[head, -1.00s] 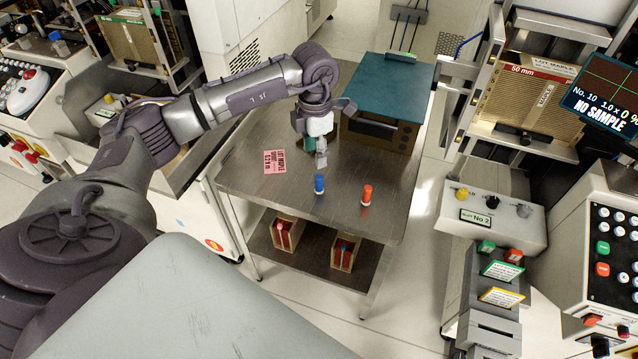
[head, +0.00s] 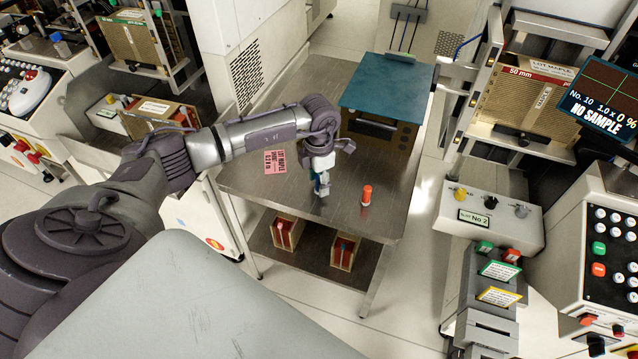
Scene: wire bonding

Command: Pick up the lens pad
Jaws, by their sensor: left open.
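My left gripper (head: 321,188) is open and points down, low over the front half of the metal cart top (head: 262,193). It is at the spot of a small blue-capped bottle, which it and its fingers mostly cover; only bits of blue show, and I cannot tell whether the fingers touch it. An orange bottle (head: 367,195) stands upright to the right, apart from the gripper. I cannot tell for sure which thing is the lens pad. My right gripper is not in view.
A brown box with a teal top (head: 390,85) stands at the back right of the cart. A pink card (head: 283,161) lies at the left. Two small wooden boxes with red contents (head: 287,232) sit on the lower shelf. Machines flank the cart on both sides.

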